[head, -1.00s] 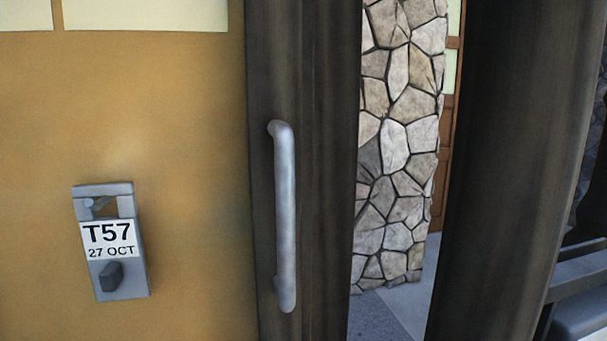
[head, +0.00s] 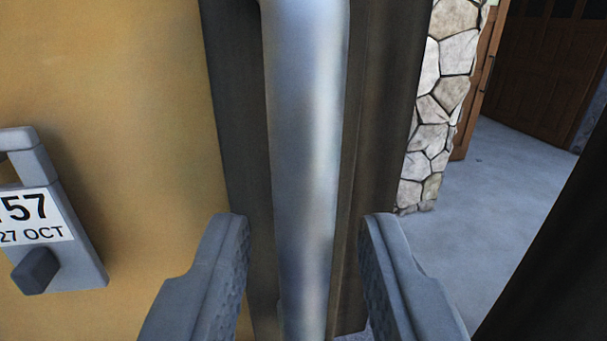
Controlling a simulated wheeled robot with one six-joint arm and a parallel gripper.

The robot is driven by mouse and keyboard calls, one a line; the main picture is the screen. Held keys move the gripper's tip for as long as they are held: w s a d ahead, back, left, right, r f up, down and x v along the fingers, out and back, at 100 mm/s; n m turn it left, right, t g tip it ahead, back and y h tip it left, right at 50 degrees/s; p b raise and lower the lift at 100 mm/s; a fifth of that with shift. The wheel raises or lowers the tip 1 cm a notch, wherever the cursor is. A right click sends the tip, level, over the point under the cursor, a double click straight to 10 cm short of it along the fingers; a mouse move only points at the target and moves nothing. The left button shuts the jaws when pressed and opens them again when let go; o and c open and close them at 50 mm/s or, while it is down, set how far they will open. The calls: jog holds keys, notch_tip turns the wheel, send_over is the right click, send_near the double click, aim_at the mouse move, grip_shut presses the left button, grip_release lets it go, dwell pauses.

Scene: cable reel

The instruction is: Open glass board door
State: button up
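The door's silver bar handle (head: 305,130) stands upright and large in the middle of the head view, on a dark door frame (head: 385,110). Its top end is cut off by the picture edge. My gripper (head: 305,255) is open, with one grey finger to the left of the handle and one to the right. The handle shows between the fingers, and a gap is visible on each side. How deep the handle sits between them I cannot tell. Behind the frame on the left is a yellow-brown board (head: 120,90).
A grey lock box (head: 60,240) with a "57 / 27 OCT" label hangs on the board at left. To the right of the frame are a stone wall (head: 450,60), open grey floor (head: 510,190), brown wooden doors (head: 540,70) and a dark edge at lower right.

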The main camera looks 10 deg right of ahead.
jog(key=shift+w+d, duration=0.15)
jog(key=shift+w, duration=0.65)
grip_shut()
